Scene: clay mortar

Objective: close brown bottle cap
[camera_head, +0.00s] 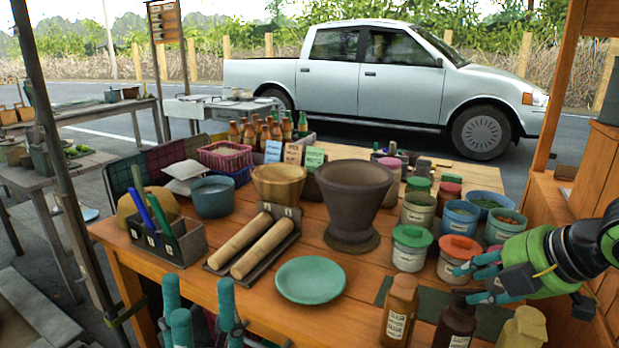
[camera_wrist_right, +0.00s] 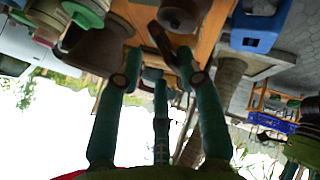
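A dark brown bottle (camera_head: 455,328) with a pale label stands upright at the table's front right. An amber-brown bottle (camera_head: 397,318) stands to its left and a pale yellow bottle (camera_head: 522,330) to its right. Whether the dark bottle's cap is fully closed cannot be told. My right gripper (camera_head: 478,280) is open, its teal fingers pointing left just above and beside the dark bottle's top; contact is unclear. In the right wrist view its fingers (camera_wrist_right: 160,65) are spread, with nothing clearly held. My left gripper (camera_head: 198,300) is open and empty, fingers up, at the table's front edge.
Lidded pots (camera_head: 411,248) and blue buckets (camera_head: 460,215) crowd behind my right gripper. A green plate (camera_head: 310,280), two rolling pins on a tray (camera_head: 222,268) and a large dark mortar (camera_head: 352,200) occupy the middle. Bare wood (camera_head: 345,318) shows front centre.

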